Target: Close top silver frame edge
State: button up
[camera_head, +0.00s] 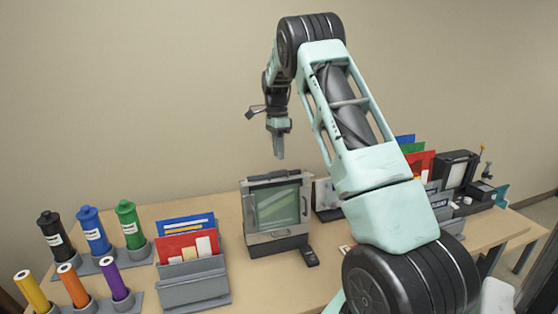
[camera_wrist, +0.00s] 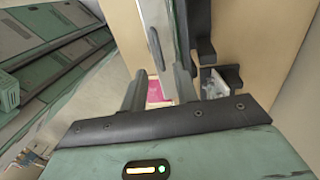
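The silver-framed machine (camera_head: 247,208) stands upright on the desk in the head view. A grey, narrow upright edge with a dark handle, seemingly part of the machine (camera_wrist: 179,30), lies beyond the fingers. I cannot tell whether the top edge is open.
A grey file holder (camera_head: 195,287) with red and blue folders stands left of the machine. Several coloured tubes (camera_head: 129,224) stand farther left. A small dark remote-like object (camera_head: 310,257) lies in front. Folders and a black device (camera_head: 457,172) are at the right.

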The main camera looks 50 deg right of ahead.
jog(key=shift+s+a+f+p, duration=0.1)
jog(key=shift+f+p, duration=0.1)
jog(key=shift+f, duration=0.6)
jog(key=shift+s+a+f+p, duration=0.1)
jog(key=shift+s+f+p, duration=0.1)
jog(key=shift+f, duration=0.6)
jog(key=shift+s+f+p, duration=0.1)
jog(key=shift+f+p, duration=0.1)
jog(key=shift+f, duration=0.6)
grip_shut()
